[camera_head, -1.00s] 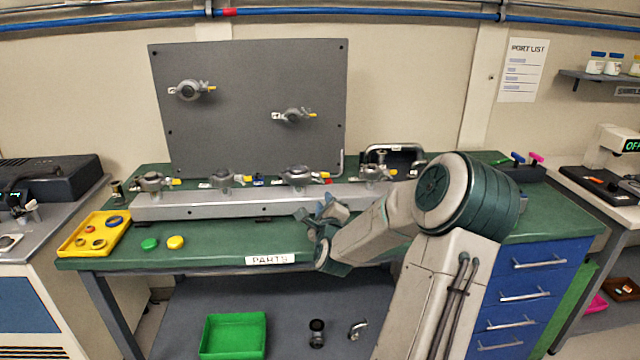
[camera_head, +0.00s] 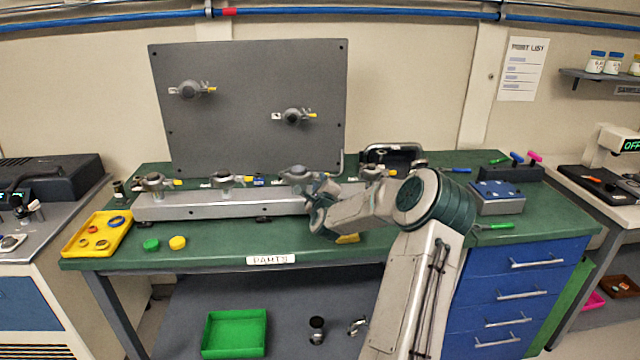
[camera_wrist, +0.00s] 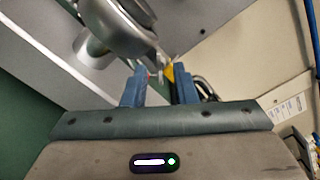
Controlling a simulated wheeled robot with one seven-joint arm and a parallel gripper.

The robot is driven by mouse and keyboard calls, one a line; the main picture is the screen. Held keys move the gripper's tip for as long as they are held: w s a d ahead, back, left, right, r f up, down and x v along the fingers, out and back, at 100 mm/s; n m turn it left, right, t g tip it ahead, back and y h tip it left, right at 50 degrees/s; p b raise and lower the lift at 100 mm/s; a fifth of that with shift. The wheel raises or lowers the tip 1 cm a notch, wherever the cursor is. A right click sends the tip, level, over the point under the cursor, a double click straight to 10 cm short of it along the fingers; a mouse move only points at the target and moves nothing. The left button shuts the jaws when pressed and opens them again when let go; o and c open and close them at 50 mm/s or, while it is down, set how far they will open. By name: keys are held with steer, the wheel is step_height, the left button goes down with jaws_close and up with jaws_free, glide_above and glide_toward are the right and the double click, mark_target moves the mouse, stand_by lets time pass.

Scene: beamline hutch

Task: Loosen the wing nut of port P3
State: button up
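Several clamped ports stand along the grey rail (camera_head: 205,207). Their labels are too small to read, so I cannot confirm which is P3. My gripper (camera_head: 322,186) is at the right side of the third clamp from the left (camera_head: 294,176), covering its wing nut in the head view. In the wrist view this round metal clamp (camera_wrist: 120,28) fills the upper left. A yellow wing nut part (camera_wrist: 168,73) shows by the fingertips. The two blue fingers of my gripper (camera_wrist: 158,78) are apart, with the clamp's screw end at the gap; no grip is visible.
A grey panel (camera_head: 250,140) with two more clamps stands behind the rail. A fourth clamp (camera_head: 373,174) is just right of my gripper. A yellow tray (camera_head: 75,246) and green and yellow caps are at the bench's left. A blue-topped box (camera_head: 497,196) is at right.

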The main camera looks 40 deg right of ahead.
jaws_close()
